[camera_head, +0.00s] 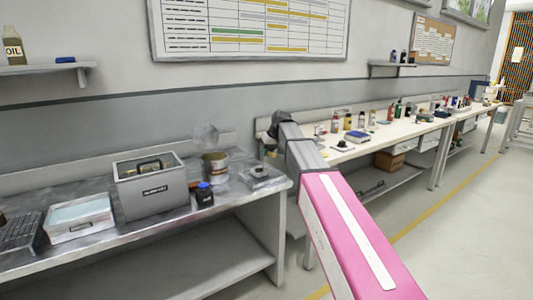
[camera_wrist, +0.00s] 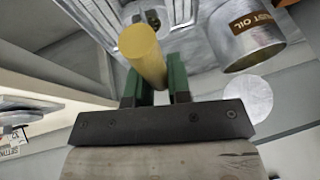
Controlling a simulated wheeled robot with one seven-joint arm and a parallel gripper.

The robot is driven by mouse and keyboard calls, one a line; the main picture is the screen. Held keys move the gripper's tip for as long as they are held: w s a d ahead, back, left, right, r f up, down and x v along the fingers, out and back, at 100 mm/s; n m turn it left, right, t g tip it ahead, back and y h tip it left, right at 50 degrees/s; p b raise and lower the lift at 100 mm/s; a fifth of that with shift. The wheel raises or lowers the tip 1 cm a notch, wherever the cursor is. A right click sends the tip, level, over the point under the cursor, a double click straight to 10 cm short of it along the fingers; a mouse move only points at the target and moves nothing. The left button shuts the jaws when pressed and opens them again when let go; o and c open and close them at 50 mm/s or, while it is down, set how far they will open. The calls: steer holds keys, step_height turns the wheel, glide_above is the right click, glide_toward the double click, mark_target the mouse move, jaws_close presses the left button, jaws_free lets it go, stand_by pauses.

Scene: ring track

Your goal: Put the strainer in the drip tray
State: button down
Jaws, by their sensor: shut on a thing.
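My gripper (camera_wrist: 155,92) has its green fingers shut on a thick yellow handle (camera_wrist: 143,55), which I take to be the strainer's; its far end is not clearly shown. In the head view my gripper is mostly hidden behind my arm, near the right end of the left bench. A pale tray with a bluish inside (camera_head: 80,218) stands at the left of that bench, next to a dark slotted rack (camera_head: 20,234). I cannot tell for sure which is the drip tray. My gripper is well to the right of both.
A dark bottle with a blue cap (camera_head: 204,196) stands in front. A labelled oil can (camera_wrist: 252,38) is near my gripper.

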steer(key=shift+f, duration=0.15)
steer(key=c, duration=1.1)
jaws_free()
steer(key=shift+o, duration=0.2)
steer(key=v, duration=1.2)
